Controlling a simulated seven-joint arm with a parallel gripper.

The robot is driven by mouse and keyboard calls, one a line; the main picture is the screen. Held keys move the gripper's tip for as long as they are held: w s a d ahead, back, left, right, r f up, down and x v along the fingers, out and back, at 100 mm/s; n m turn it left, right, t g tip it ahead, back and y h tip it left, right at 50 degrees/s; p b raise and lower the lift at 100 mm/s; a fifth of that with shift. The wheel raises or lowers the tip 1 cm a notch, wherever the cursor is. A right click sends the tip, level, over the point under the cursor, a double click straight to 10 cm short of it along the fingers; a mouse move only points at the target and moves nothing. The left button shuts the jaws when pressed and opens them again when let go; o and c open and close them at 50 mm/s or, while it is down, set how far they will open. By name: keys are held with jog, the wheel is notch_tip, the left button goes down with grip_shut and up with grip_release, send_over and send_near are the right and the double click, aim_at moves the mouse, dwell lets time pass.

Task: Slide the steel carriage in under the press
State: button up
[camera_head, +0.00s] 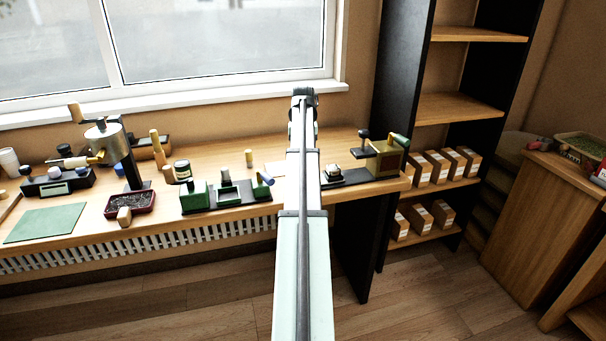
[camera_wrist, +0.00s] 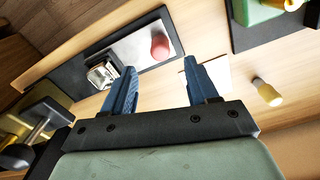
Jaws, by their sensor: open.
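The steel carriage (camera_wrist: 140,48) is a flat, pale grey plate on a dark base in the wrist view. A pinkish-red knob (camera_wrist: 159,47) stands at one end and a small dark block with a bright top (camera_wrist: 102,74) at the other. In the head view the block (camera_head: 332,169) shows left of the press (camera_head: 385,163), which has an olive body and a green handle. Part of the press shows at the lower left of the wrist view (camera_wrist: 20,128). My gripper (camera_wrist: 161,66) is open and empty, its fingertips apart near the knob end. My arm hides part of the carriage in the head view.
On the bench left of my arm stand a green fixture (camera_head: 228,192), a dark red tray (camera_head: 130,204), a lever stand (camera_head: 107,140) and a green mat (camera_head: 45,223). A yellow peg (camera_wrist: 267,92) is right of my fingers. Shelves with boxes (camera_head: 438,166) stand at the right.

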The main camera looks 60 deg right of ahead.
notch_tip(320, 180, down, 9)
jog(key=shift+r, duration=0.2)
jog(key=shift+c, duration=0.2)
grip_shut()
dwell(0.5)
